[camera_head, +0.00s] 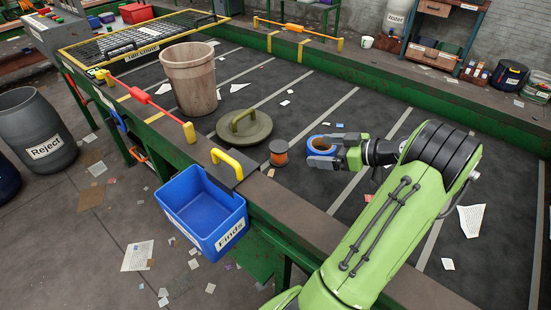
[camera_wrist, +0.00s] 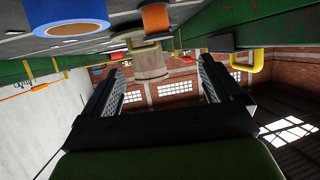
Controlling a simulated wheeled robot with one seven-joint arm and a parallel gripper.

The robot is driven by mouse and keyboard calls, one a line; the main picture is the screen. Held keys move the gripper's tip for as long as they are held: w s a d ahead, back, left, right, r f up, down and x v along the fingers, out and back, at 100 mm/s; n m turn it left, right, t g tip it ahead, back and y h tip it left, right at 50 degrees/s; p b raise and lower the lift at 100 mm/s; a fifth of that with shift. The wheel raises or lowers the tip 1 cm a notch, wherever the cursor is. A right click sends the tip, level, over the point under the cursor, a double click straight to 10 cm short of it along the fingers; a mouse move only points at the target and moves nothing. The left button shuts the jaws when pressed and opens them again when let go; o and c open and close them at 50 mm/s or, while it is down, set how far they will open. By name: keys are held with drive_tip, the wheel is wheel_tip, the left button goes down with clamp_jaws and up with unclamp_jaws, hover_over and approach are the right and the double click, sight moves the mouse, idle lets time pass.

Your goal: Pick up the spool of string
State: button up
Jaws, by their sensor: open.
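The spool of string (camera_head: 279,153), orange-brown with dark ends, stands upright on the dark belt, just right of a round green lid. In the wrist view the spool (camera_wrist: 155,18) shows at the top edge, partly cut off. My gripper (camera_head: 338,152) is to the right of the spool, with the blue tape roll (camera_head: 320,145) between them in the picture. The wrist view shows my gripper's fingers (camera_wrist: 160,85) spread apart with nothing held between them. The tape roll (camera_wrist: 70,18) also shows there, at upper left, outside the fingers.
The green lid (camera_head: 245,128) with a raised handle lies left of the spool. A tall beige bin (camera_head: 189,80) stands behind it on the belt. The belt's near rail (camera_head: 300,205) carries a yellow handle (camera_head: 227,163) and the blue Finds bin (camera_head: 203,210). Paper scraps lie about.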

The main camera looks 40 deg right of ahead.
sight(280, 146)
drive_tip(key=b+x, duration=0.2)
drive_tip(key=x, duration=1.3)
drive_tip(key=shift+w+d+r+b, duration=0.1)
drive_tip(key=shift+d+b, duration=0.05)
drive_tip(key=shift+b, duration=0.2)
drive_tip(key=shift+r, duration=0.1)
drive_tip(key=shift+c, duration=0.2)
